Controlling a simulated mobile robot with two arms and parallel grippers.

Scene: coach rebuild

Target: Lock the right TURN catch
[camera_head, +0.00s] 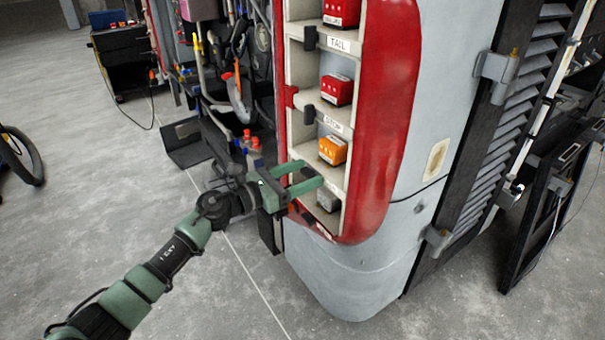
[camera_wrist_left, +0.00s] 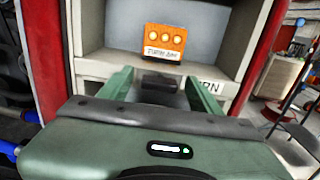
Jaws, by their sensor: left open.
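My left gripper (camera_head: 304,177) is open at the front edge of the shelf that holds an orange lamp box (camera_head: 332,150). In the left wrist view its two green fingers (camera_wrist_left: 160,88) stand apart, either side of a dark block (camera_wrist_left: 159,80) at the shelf edge. This block looks like a catch; I cannot tell whether the fingers touch it or how it is turned. The letters "RN" of a label (camera_wrist_left: 208,87) show right of the fingers. The orange box (camera_wrist_left: 163,41) sits behind. In the head view the gripper hides this shelf edge.
Above are the STOP shelf with a red box (camera_head: 337,90) and the TAIL shelf with another red box (camera_head: 341,12). A grey box (camera_head: 328,200) stands in the bottom compartment. The red curved rim (camera_head: 385,120) borders the shelves on the right. Tools hang at left.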

